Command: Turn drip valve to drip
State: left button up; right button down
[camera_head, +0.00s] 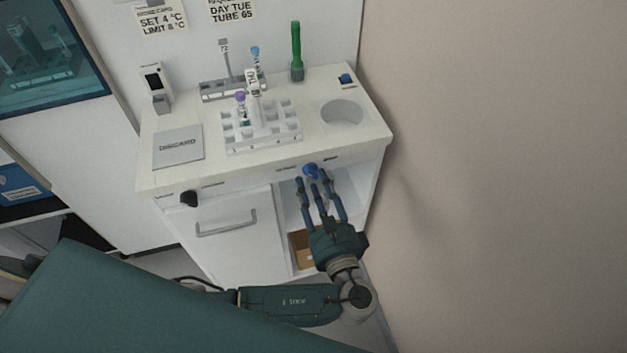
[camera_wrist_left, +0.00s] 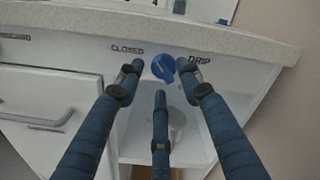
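The blue drip valve knob (camera_head: 310,170) is on the front face of the white counter, below its top edge. In the left wrist view the knob (camera_wrist_left: 162,67) sits between a CLOSED label (camera_wrist_left: 127,50) on its left and a DRIP label (camera_wrist_left: 199,60) on its right. My left gripper (camera_head: 321,182) is open in front of the knob, with a finger on either side and a third below. The right finger looks very close to the knob; I cannot tell whether it touches. My right gripper is not in view.
A black knob (camera_head: 189,199) and a drawer handle (camera_head: 226,222) are left of my gripper. A wall (camera_head: 500,150) stands at right.

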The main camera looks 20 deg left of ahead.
pick_arm(q)
jog(key=shift+w+a, duration=0.4)
jog(key=shift+w, duration=0.15)
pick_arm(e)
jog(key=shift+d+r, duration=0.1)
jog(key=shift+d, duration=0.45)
